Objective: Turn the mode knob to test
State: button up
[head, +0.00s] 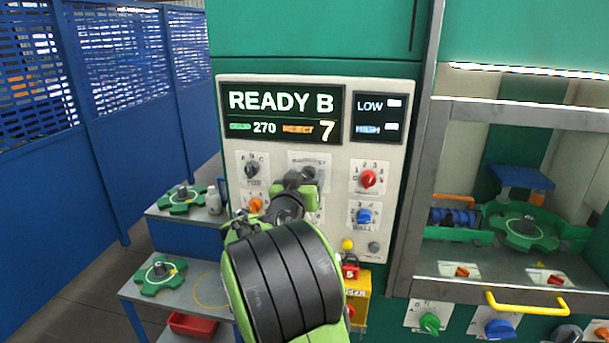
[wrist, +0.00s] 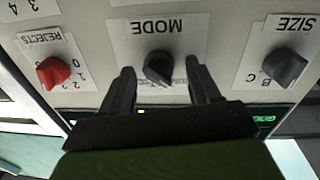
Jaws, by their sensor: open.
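The mode knob (wrist: 158,67) is dark grey, on a white plate marked MODE, which appears upside down in the wrist view. My gripper (wrist: 160,77) is open, with one black finger on each side of the knob. Small gaps show between the fingers and the knob; I cannot tell how deep the fingertips reach. The knob's position words are mostly hidden by the fingers and the knob, so its setting cannot be read. In the head view my gripper (head: 300,178) covers the knob, and only part of its white plate (head: 310,159) shows.
The red rejects knob (wrist: 54,72) and the grey size knob (wrist: 284,68) flank it. In the head view, an orange knob (head: 256,205) and a blue knob (head: 363,216) sit lower on the panel. A display (head: 282,114) above reads READY B.

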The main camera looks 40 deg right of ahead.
jog(key=c, duration=1)
jog(key=shift+s, duration=0.1)
jog(key=shift+c, duration=0.2)
jog(key=shift+f+b, duration=0.1)
jog(key=shift+b, duration=0.45)
jog(key=shift+d+m+y+b, duration=0.1)
jog(key=shift+m+y+b, duration=0.3)
jog(key=shift+m+b, duration=4.8)
jog(key=shift+n+b, duration=0.8)
jog(key=shift+b, duration=0.3)
jog(key=o, duration=1)
